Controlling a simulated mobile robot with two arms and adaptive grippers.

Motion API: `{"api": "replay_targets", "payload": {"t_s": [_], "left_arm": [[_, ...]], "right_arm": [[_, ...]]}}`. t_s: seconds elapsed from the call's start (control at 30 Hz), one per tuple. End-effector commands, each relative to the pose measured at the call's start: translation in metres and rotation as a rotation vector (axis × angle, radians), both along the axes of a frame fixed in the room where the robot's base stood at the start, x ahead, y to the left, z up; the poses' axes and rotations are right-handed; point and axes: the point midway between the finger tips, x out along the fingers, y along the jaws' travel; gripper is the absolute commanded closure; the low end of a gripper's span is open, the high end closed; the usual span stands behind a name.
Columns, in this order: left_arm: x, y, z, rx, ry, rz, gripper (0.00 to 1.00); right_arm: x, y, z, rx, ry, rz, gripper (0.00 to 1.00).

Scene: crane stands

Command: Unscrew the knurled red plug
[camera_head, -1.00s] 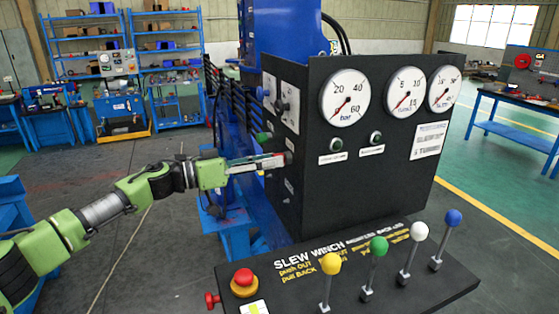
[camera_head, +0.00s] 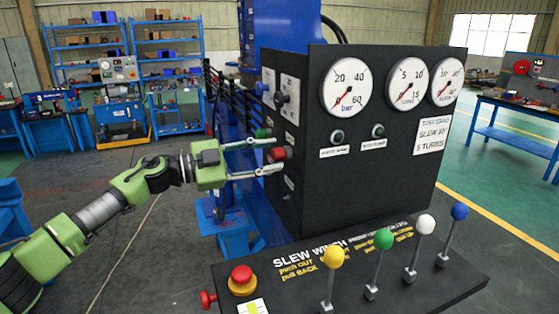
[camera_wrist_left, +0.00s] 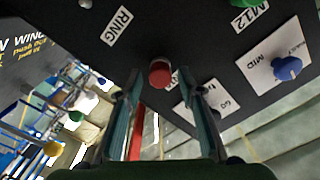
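The knurled red plug (camera_head: 277,154) sticks out of the left side of the black control panel. My left gripper (camera_head: 279,155) is at it, with one finger above the plug and one below. In the left wrist view the round red end of the plug (camera_wrist_left: 160,74) sits between the tips of my open fingers (camera_wrist_left: 160,80), with a visible gap on each side. The knurling is too small to make out. My right gripper is not in view.
A green knob (camera_head: 263,133) sits just above the plug on the same panel side. The console (camera_head: 400,285) below carries several ball-topped levers and a red mushroom button (camera_head: 242,275). A blue crane frame (camera_head: 255,195) stands behind my gripper.

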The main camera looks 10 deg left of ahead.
Motion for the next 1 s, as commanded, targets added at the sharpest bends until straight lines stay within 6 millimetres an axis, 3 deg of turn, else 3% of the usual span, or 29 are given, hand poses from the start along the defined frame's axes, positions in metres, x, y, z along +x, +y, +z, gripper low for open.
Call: {"api": "replay_targets", "payload": {"t_s": [0.3, 0.47, 0.7, 0.87, 1.0], "left_arm": [[0.000, 0.000, -0.004, 0.216, -0.322, 0.000, 0.65], [0.000, 0.000, -0.002, 0.277, -0.414, 0.001, 0.65], [0.000, 0.000, -0.005, 0.468, -0.697, 0.001, 0.65], [0.000, 0.000, -0.002, 0.528, -0.786, 0.001, 0.65], [0.001, 0.000, -0.006, 0.638, -0.949, 0.002, 0.65]], "right_arm": [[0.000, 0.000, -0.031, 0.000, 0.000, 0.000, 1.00], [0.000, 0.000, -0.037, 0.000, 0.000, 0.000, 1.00], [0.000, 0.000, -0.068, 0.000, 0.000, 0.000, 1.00], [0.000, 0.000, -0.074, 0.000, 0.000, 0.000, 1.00], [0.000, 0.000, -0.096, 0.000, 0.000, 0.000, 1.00]]}}
